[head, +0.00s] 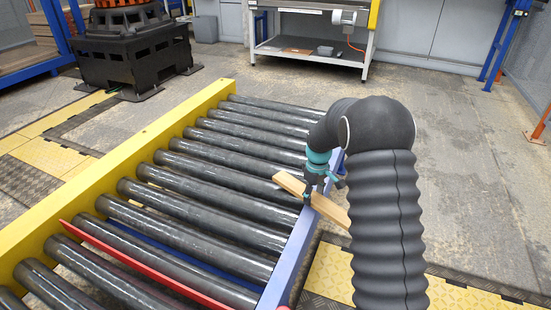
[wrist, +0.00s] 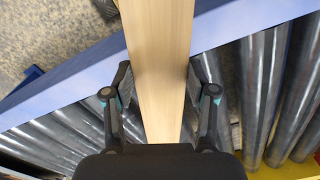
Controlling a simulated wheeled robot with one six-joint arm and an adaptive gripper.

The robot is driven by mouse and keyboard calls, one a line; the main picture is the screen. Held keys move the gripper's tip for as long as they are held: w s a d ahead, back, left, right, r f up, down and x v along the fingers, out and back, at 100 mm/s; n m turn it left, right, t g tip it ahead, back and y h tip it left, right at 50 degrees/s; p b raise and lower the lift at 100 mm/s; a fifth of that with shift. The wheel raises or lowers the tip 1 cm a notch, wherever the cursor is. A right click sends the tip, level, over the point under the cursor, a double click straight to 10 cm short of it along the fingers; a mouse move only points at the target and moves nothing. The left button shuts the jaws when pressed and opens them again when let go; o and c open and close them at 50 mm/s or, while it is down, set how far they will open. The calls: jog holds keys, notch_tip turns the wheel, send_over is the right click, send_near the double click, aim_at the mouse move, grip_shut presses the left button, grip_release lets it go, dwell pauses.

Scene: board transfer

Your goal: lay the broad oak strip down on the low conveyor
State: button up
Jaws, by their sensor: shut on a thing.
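The oak strip (head: 330,209) is a pale, flat wooden board. It also fills the middle of the wrist view (wrist: 158,60). My gripper (head: 317,194) is shut on it, with one finger on each long side, and it also shows in the wrist view (wrist: 160,85). The strip lies across the blue side rail of the low roller conveyor (head: 210,195), one end over the rollers and the other out past the rail. I cannot tell whether the strip touches the rail or rollers. Part of the strip is hidden behind my gripper and arm.
The conveyor has a yellow rail (head: 130,140) on its far left and a blue rail (head: 291,255) on the right. A red bar (head: 140,262) runs slantwise over the near rollers. The rollers beyond it are bare. A workbench (head: 310,45) stands at the back.

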jog(key=w+a+n, duration=0.1)
jog(key=w+n, duration=0.2)
jog(key=w+a+r+n+p, duration=0.1)
jog(key=w+a+n, duration=0.1)
jog(key=w+n, duration=0.1)
jog(key=w+a+n, duration=0.2)
jog(key=w+n, duration=0.1)
jog(key=w, duration=0.1)
jog(key=shift+a+r+n, duration=0.15)
jog(key=shift+n, duration=0.15)
jog(key=shift+w+a+n+p, duration=0.95)
jog(key=shift+w+a+n, duration=2.55)
jog(key=shift+n, duration=3)
jog(key=shift+s+a+f+b, duration=0.15)
jog(key=shift+f+b, duration=0.1)
jog(key=shift+f, duration=0.65)
jog(key=shift+s+a+f+b, duration=0.1)
jog(key=shift+f+b, duration=0.1)
jog(key=shift+f, duration=0.65)
jog(key=shift+s+a+f+b, duration=0.15)
jog(key=shift+f+b, duration=0.1)
jog(key=shift+f, duration=0.65)
jog(key=shift+f, duration=0.35)
jog(key=o, duration=1.4)
notch_tip(320, 180, up, 12)
